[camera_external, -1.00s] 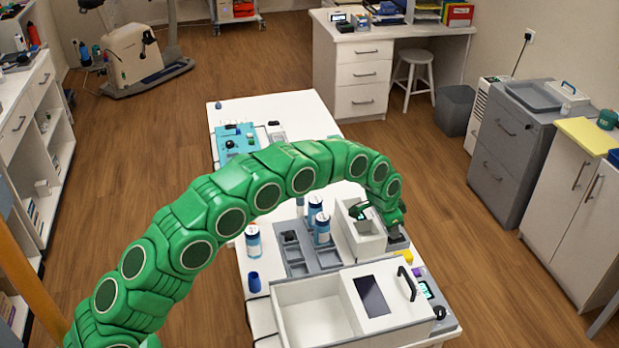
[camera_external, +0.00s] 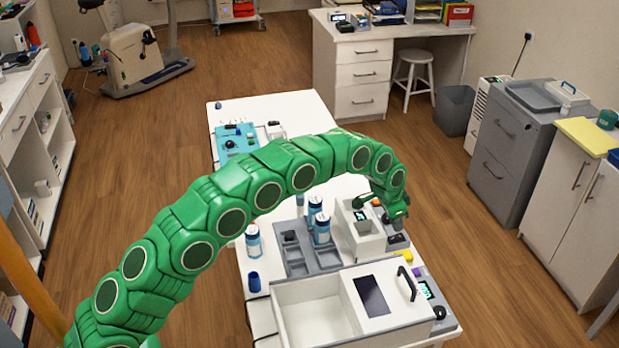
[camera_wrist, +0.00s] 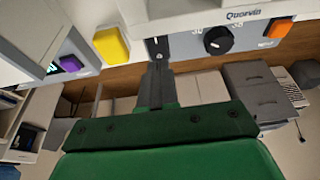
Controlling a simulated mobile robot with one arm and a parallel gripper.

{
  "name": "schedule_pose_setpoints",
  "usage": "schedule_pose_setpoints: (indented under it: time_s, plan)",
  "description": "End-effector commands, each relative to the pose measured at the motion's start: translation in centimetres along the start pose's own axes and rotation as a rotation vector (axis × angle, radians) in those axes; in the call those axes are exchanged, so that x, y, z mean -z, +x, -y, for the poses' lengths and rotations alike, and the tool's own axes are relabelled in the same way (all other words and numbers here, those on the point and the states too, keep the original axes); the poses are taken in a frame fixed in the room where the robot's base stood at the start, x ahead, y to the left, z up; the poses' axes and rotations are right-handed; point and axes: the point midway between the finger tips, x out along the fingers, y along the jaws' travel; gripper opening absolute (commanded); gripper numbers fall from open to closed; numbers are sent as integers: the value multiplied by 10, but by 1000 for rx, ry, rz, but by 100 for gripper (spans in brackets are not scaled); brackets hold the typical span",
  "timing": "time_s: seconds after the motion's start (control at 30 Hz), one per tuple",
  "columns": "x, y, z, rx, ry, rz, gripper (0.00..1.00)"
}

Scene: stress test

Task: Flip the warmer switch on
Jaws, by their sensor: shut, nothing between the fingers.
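The white box-shaped warmer (camera_external: 365,238) stands on the white table, with a small lit display on it. In the wrist view its grey front panel (camera_wrist: 187,50) carries a black round knob (camera_wrist: 218,40) and an orange rocker switch (camera_wrist: 280,28) at the right end. Which way the switch is set is not clear. My gripper (camera_wrist: 158,55) is shut and empty. Its dark fingers point at the panel, left of the knob and well left of the orange switch. In the external view my gripper (camera_external: 396,212) is at the warmer's right side; contact cannot be told.
A yellow block (camera_wrist: 111,46) and a purple button (camera_wrist: 72,63) lie left of my fingers. A larger open white box (camera_external: 310,305) with a black handle stands nearer the camera. Blue-and-white bottles (camera_external: 321,228) and a grey tray (camera_external: 327,258) are left of the warmer.

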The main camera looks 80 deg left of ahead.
Motion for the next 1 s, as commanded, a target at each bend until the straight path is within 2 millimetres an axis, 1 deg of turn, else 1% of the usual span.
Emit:
schedule_pose_setpoints:
  time_s: [0.1, 0.47, 0.7, 0.83, 1.0]
  plan:
    - [4, -20, 0, -1, 0, -1, 0]
    - [-8, -68, 0, 0, 1, 1, 0]
    - [-14, -103, -1, 0, 1, -1, 0]
    - [-17, -112, -1, -1, 1, 2, 0]
    - [-18, -114, 0, -1, 1, 3, 0]
